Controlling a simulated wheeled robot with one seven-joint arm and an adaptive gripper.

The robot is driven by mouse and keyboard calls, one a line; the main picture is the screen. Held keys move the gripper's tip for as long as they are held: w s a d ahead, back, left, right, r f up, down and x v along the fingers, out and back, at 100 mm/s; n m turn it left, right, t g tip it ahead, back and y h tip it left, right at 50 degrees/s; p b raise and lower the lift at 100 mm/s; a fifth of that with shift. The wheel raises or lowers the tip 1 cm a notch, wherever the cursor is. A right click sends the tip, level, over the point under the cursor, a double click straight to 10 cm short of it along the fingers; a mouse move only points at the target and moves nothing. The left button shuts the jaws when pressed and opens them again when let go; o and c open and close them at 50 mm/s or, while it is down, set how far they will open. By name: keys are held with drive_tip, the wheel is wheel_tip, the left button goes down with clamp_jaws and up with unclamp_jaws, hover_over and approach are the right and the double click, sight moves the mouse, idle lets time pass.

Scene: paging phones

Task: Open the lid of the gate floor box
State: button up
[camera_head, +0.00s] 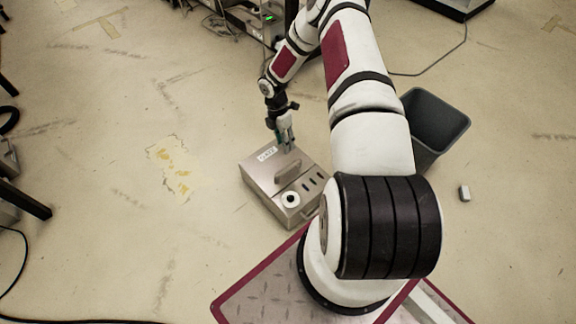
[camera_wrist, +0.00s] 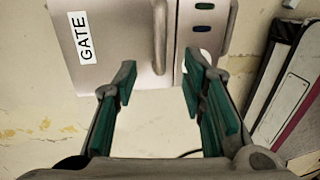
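The gate floor box (camera_head: 262,176) is a beige-grey metal box on the floor, in the middle of the head view. Its lid lies flat and shut, with a white GATE label and a raised handle (camera_head: 288,171). In the wrist view the lid (camera_wrist: 115,60) and handle (camera_wrist: 160,40) show ahead of the fingers. My gripper (camera_head: 285,143) is above the box's far side, near the label. In the wrist view my gripper (camera_wrist: 160,70) is open, with green-padded fingers apart and nothing between them. The handle lies roughly in line with the gap. Contact cannot be told.
A dark grey bin (camera_head: 436,120) stands right of my arm. A small pale block (camera_head: 464,193) lies farther right. Equipment with cables (camera_head: 250,22) is behind.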

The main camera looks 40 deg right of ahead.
sight(289, 166)
drive_tip(key=f+b, duration=0.1)
drive_tip(key=f, duration=0.3)
drive_tip(key=s+f+b, duration=0.1)
drive_tip(key=f, duration=0.3)
drive_tip(key=s+f+b, duration=0.1)
drive_tip(key=f+b, duration=0.1)
drive_tip(key=f, duration=0.2)
drive_tip(key=shift+s, duration=0.2)
drive_tip(key=shift+r, duration=0.1)
clamp_jaws()
